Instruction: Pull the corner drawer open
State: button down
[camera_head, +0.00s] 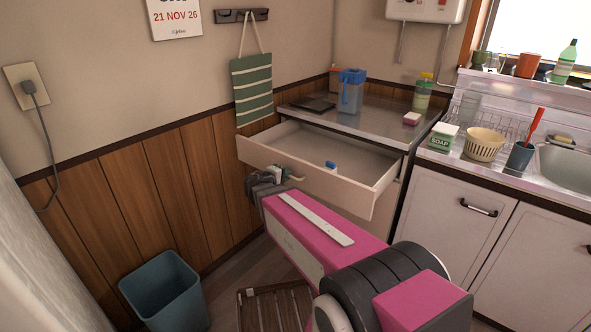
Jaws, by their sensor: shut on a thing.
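The corner drawer (341,193) is white and stands well out from the corner cabinet under the steel worktop (352,113). Its inside shows from above, with a small blue and white item (331,166) at the front panel. My gripper (270,174) is at the left part of the drawer front, in front of the panel. It is shut on the drawer handle, which the gripper itself mostly hides. My pink and black arm reaches up to it from the lower right and covers part of the cabinet below.
A blue bin (166,293) stands on the floor at lower left, and a slatted wooden stool or rack (275,308) is near it. A striped bag (252,88) hangs on the wall behind the drawer. A sink counter (463,170) with dish items is at right.

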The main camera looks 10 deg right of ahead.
jog(key=shift+f+v, duration=0.15)
jog(key=shift+v, duration=0.6)
jog(key=shift+f+v, duration=0.15)
jog(key=shift+v, duration=0.6)
jog(key=c, duration=1.2)
grip_release()
jog(key=shift+a, duration=0.1)
jog(key=v, duration=1)
jog(key=shift+s+a, duration=0.25)
jog(key=shift+a, duration=0.05)
